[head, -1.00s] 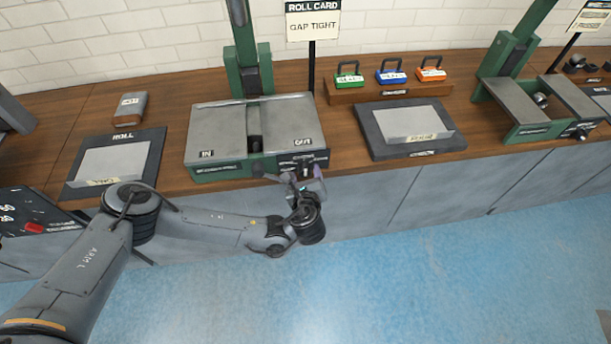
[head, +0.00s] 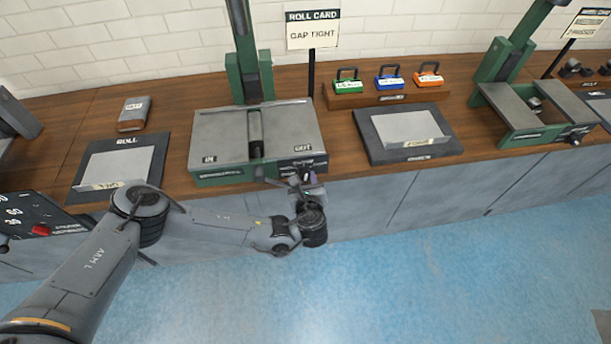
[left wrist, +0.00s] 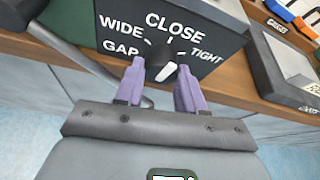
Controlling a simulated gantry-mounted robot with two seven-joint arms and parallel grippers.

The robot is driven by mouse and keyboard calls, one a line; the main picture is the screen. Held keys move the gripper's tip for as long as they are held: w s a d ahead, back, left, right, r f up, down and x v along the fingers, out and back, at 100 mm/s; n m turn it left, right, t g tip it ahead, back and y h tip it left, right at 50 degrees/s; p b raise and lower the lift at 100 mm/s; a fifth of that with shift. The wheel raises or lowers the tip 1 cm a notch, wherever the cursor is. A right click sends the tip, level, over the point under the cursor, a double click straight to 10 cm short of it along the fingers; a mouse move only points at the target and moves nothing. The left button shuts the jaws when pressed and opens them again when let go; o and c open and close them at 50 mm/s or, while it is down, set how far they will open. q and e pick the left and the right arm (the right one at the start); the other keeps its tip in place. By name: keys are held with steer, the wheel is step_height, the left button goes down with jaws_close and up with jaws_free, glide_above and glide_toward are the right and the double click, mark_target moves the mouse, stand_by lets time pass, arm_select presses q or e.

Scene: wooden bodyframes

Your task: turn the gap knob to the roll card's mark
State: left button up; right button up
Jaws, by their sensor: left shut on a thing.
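The roll card (head: 312,30) on its post behind the bench reads GAP TIGHT. The roll machine (head: 215,140) has IN and OUT plates and a dark front panel. In the left wrist view this panel (left wrist: 112,42) carries the words WIDE, CLOSE, TIGHT and GAP with white tick marks. My left gripper (head: 306,178) is at the panel, and its purple fingers (left wrist: 159,85) are shut on the gap knob (left wrist: 166,72). A white pointer shows between the fingers; which mark it points at is hard to tell. My right gripper is not in view.
A dark tray marked ROLL (head: 78,175) lies left of the machine, with a grey block (head: 134,113) behind it. Another dark tray (head: 372,138) lies right. A second green machine (head: 500,95) is farther right.

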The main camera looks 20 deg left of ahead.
arm_select(q)
steer(key=m+p, duration=0.1)
steer(key=p, duration=0.1)
steer(key=m+y+p, duration=0.1)
steer(key=p, duration=0.2)
steer(key=shift+d+r+g, duration=0.1)
steer(key=shift+r+g, duration=0.3)
steer(key=shift+d+f+m+g+y+p, duration=0.1)
steer(key=shift+f+m+g+y+p, duration=0.15)
steer(key=shift+m+y+p, duration=0.6)
steer(key=shift+w+m+y, duration=0.1)
steer(key=shift+m+y, duration=0.15)
steer(key=shift+m, duration=0.5)
steer(key=shift+f+m+g+y+p, duration=0.15)
steer(key=shift+m+g+y+p, duration=0.15)
steer(key=shift+m+y, duration=0.45)
steer(key=shift+m, duration=0.25)
steer(key=o, duration=1)
steer(key=shift+o, duration=0.2)
